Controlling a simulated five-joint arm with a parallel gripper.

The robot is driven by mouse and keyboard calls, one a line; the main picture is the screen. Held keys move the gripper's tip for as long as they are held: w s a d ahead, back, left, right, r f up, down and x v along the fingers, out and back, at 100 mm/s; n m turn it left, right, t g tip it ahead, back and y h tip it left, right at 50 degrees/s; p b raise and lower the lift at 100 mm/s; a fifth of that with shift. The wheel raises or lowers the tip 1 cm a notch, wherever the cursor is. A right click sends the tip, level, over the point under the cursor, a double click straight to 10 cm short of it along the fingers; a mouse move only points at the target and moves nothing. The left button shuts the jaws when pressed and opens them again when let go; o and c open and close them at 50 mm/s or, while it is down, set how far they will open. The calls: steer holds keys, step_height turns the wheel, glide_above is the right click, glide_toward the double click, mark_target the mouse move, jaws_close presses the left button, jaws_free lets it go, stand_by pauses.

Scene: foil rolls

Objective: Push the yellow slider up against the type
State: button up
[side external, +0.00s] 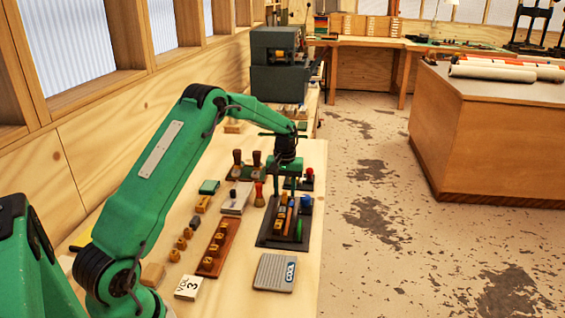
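A dark tray (268,238) lies on the bench below my gripper. It holds narrow orange-yellow pieces (280,222), a blue-topped piece (306,201) and a green handle (298,230). The yellow slider seems to be among the orange-yellow pieces, but they are too small to tell apart, and I cannot make out the type or any gap to it. My gripper (284,191) points down over the far part of the tray. Its two green fingers stand apart, with nothing clearly held between them. Whether they touch anything is unclear.
Left of the tray are a brown wooden strip with brass pieces (219,247), small brass stamps (181,244) and a red-handled tool (259,194). The bench's right edge is close to the tray.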

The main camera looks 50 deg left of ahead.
steer(key=shift+f, duration=0.55)
jaws_close()
steer(key=shift+s+d, duration=0.95)
steer(key=shift+d, duration=0.05)
jaws_free()
steer(key=shift+r, duration=0.2)
